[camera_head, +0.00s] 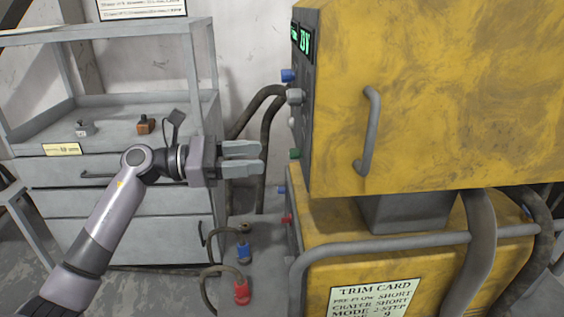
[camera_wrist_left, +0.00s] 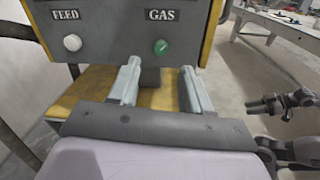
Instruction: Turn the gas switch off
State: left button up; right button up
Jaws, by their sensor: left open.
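The gas switch is a round green knob (camera_wrist_left: 160,47) under the GAS label on the grey panel (camera_wrist_left: 115,60) in the left wrist view. A pale mark on it looks slanted. In the head view the green knob (camera_head: 294,154) sticks out low on the yellow machine's left-facing side. My left gripper (camera_head: 241,159) is open and empty, pointing at that side, apart from the knob. In the left wrist view its fingers (camera_wrist_left: 162,88) stand apart, below the knob and either side of it. A dark jointed part at the right edge may be my right gripper; its jaws are unclear.
A white FEED knob (camera_wrist_left: 72,43) sits left of the gas knob. Blue (camera_head: 288,75) and grey (camera_head: 294,96) knobs are higher on the panel. Dark hoses (camera_head: 268,125) hang behind my gripper. A yellow lower unit (camera_head: 450,270) and grey rail (camera_head: 385,245) stand below. A grey drawer cabinet (camera_head: 110,220) is left.

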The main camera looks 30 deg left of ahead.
aim_at(296, 154)
pick_arm(q)
jog(key=p+x, duration=0.1)
jog(key=x, duration=0.5)
jog(key=shift+d, duration=0.3)
jog(key=shift+w, duration=0.15)
grip_shut()
